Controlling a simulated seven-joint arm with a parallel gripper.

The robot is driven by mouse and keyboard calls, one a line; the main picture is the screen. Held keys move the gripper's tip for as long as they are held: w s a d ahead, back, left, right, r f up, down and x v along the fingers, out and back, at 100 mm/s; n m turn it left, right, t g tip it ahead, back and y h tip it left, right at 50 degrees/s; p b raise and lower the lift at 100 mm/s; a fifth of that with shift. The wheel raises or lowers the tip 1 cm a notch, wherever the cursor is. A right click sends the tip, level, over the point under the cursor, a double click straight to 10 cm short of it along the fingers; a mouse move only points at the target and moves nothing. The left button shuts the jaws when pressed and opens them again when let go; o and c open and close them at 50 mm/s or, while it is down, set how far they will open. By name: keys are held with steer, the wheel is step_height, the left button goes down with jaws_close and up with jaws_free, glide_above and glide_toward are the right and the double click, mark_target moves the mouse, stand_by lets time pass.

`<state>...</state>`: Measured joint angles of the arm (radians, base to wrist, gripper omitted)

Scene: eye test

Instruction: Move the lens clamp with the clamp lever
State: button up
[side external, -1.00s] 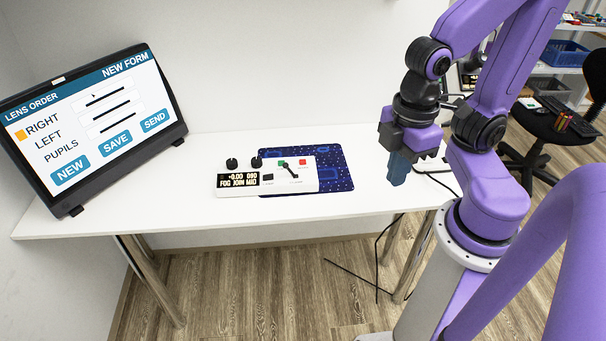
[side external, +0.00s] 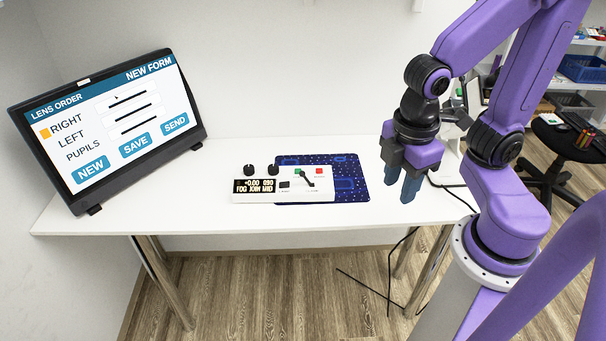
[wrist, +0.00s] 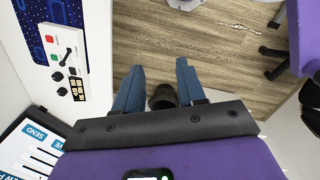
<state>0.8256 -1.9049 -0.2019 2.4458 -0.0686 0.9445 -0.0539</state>
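A white control box (side external: 262,197) stands on the table, partly on a dark blue patterned mat (side external: 348,184). On it is a black lever (side external: 308,178), slanting down to the right in the side view, between a green button and a red button (side external: 319,171). The lever also shows at upper left in the wrist view (wrist: 65,56). I take it for the clamp lever; I cannot make out a separate lens clamp. My gripper (side external: 400,188) is open, its blue fingers apart, in the air right of the mat. In the wrist view nothing is gripped between the fingers (wrist: 160,70).
A monitor (side external: 110,130) with a lens order form stands at left. The white table (side external: 200,205) is clear between them. A dark cable (side external: 455,186) lies at its right.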

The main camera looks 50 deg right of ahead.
steer(key=w+a+f+n+t+h, duration=0.1)
steer(key=w+a+f+n+h, duration=0.2)
steer(key=w, duration=0.5)
steer(key=w+a+f+n+t+h, duration=0.1)
steer(key=w+f+n+h, duration=0.3)
steer(key=w, duration=0.4)
steer(key=n+t+h, duration=0.2)
steer(key=n+h, duration=0.4)
steer(key=n, duration=0.2)
glide_toward(304, 173)
steer(key=shift+y, duration=0.3)
steer(key=x, duration=1)
steer(key=shift+w+d+f, duration=0.15)
steer(key=shift+d+f, duration=0.05)
steer(key=shift+f, duration=0.25)
jaws_close()
